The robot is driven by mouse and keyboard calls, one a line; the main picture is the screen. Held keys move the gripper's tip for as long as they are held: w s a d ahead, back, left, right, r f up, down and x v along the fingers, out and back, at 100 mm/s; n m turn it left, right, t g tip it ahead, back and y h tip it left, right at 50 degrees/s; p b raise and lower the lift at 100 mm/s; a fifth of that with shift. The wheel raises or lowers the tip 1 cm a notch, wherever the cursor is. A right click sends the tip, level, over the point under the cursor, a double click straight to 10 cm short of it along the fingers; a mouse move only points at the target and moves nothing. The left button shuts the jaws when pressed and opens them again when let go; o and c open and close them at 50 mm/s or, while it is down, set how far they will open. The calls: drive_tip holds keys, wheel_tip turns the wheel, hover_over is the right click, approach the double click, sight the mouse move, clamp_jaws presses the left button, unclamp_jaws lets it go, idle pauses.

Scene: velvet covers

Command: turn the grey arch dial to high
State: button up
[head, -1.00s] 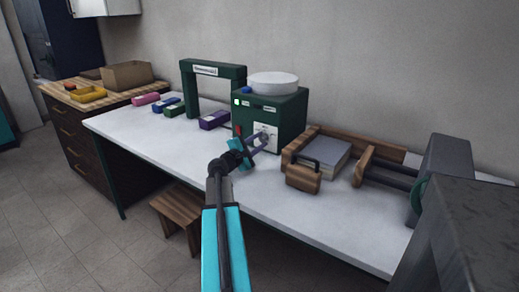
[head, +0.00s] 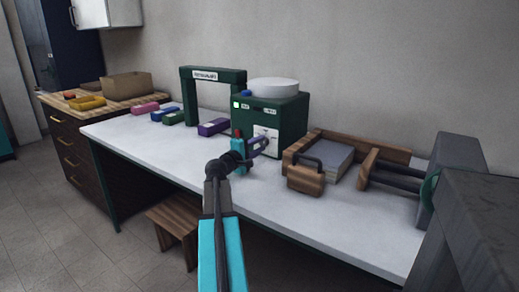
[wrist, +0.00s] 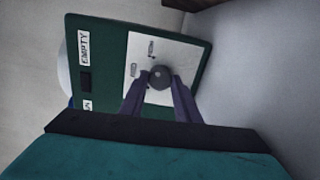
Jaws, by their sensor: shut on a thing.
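The grey dial (wrist: 160,77) is a round knob on a white plate with small dark marks, set in the front of a green machine (wrist: 104,58). Which mark the dial points to is too small to tell. The plate also shows in the head view (head: 268,131), where my gripper partly covers it and hides the dial. My gripper (wrist: 159,84) has its purple fingers on either side of the dial, shut on it. In the head view my gripper (head: 260,145) reaches the machine's front from the left.
A green arch (head: 213,75) stands left of the machine with several coloured blocks near it. A wooden holder with a grey block (head: 325,158) and a wooden handled piece (head: 305,179) sit to the right. The white table (head: 150,144) is clear in front.

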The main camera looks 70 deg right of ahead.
drive_tip(key=shift+f, duration=0.15)
drive_tip(key=o, duration=1)
drive_tip(key=shift+o, duration=0.2)
drive_tip(key=shift+a, duration=0.1)
drive_tip(key=shift+p+v, duration=0.5)
drive_tip(key=shift+v, duration=6.3)
